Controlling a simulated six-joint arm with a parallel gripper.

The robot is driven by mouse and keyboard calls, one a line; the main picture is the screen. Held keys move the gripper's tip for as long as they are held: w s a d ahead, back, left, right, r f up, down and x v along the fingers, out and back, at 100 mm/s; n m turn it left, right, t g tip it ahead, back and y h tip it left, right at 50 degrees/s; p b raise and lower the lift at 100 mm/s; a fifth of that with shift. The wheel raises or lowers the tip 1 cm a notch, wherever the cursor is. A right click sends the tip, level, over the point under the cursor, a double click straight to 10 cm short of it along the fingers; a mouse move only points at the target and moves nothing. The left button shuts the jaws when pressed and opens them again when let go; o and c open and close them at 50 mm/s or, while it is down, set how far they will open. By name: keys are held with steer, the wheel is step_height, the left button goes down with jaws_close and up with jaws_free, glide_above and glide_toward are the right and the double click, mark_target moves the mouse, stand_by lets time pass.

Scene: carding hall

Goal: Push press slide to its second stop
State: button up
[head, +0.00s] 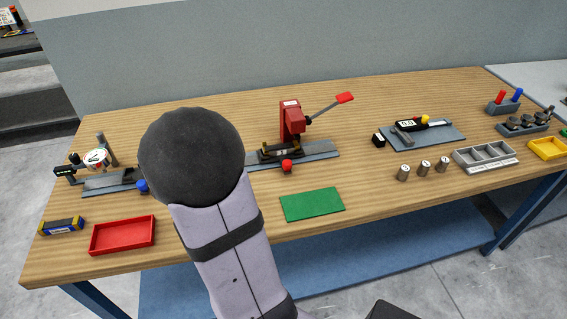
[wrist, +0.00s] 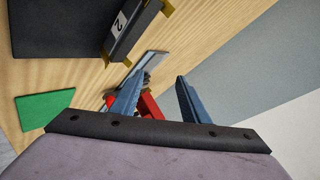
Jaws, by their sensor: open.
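The red press (head: 292,120) stands on a grey base plate (head: 322,151) at the back middle of the table, its lever with a red grip raised to the right. At its foot is a dark slide-like part with yellow trim (head: 282,150), and a red knob (head: 287,166) in front. Which part is the slide is hard to tell. My gripper (wrist: 157,98) is open in the wrist view. The red press (wrist: 151,106) shows beyond and partly between its fingers, which appear apart from it. In the head view my arm hides the gripper.
A dark block labelled 2 (wrist: 120,25) with yellow edges looms at the wrist view's top. A green mat (head: 312,204) lies in front of the press, a red tray (head: 123,235) at left. Several metal cylinders (head: 424,167) and a grey divided tray (head: 485,155) stand right.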

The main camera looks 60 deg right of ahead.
mark_target(286, 164)
steer(key=s+d+n+g+h, duration=0.1)
steer(key=s+d, duration=0.2)
steer(key=s+d+f+n+g+h, duration=0.1)
steer(key=s+d+g, duration=0.1)
steer(key=s+d, duration=0.1)
steer(key=s+d+f+n+g+h+b, duration=0.1)
steer(key=s+d+n, duration=0.1)
steer(key=s+d, duration=0.1)
steer(key=shift+s+f+g, duration=0.15)
steer(key=shift+s+g, duration=0.25)
steer(key=shift+s, duration=0.1)
steer(key=shift+s+d, duration=0.2)
steer(key=shift+s, duration=0.15)
steer(key=shift+x, duration=3.6)
